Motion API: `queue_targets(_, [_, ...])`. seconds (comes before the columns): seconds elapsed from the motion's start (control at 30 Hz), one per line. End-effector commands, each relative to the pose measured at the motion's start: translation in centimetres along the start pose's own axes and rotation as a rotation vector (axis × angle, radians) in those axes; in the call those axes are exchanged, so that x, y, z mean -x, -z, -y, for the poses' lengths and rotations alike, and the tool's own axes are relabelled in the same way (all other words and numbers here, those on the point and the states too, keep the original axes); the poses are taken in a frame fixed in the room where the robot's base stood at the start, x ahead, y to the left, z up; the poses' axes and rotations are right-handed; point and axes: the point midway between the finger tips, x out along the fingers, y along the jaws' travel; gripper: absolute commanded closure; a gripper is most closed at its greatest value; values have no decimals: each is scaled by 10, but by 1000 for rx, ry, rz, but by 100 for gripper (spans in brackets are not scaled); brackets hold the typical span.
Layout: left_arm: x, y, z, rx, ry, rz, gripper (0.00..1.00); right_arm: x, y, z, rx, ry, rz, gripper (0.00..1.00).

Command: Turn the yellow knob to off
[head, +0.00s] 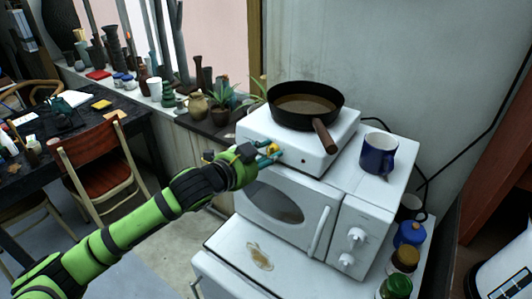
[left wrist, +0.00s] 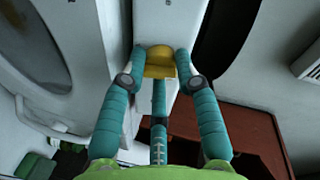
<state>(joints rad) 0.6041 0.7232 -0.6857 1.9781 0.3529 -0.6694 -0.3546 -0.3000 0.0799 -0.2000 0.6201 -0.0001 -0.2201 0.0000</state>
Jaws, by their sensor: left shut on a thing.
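The yellow knob (head: 275,148) is on the front of the white hot plate (head: 318,162). In the left wrist view the knob (left wrist: 160,55) sits between the teal fingers of my left gripper (left wrist: 162,68), against the white front panel (left wrist: 165,20). My left gripper (head: 270,156) is shut on the knob, with my green arm reaching in from the lower left. The fingers cover part of the knob, and I cannot read its setting. My right gripper is not in view.
A black pan (head: 306,106) with brown contents sits on the hot plate. The hot plate stands on a white microwave (head: 330,210), beside a blue mug (head: 378,155). Several jars stand at the lower right. A wooden chair (head: 100,165) is at the left.

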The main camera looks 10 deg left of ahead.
Motion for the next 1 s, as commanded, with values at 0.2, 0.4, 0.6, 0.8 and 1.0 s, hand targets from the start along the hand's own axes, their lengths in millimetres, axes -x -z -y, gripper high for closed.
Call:
queue_targets(0.2, [0,0,0,2,1,-2,61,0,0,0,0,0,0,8])
queue_targets(0.4, [0,0,0,1,1,-1,45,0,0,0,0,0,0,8])
queue_targets(0.6, [1,0,0,0,0,-1,45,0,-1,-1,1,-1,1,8])
queue_targets(0.8, [24,-1,0,-1,0,1,45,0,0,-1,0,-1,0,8])
queue_targets(1.0, [68,-1,-1,-3,-3,3,45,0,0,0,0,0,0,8])
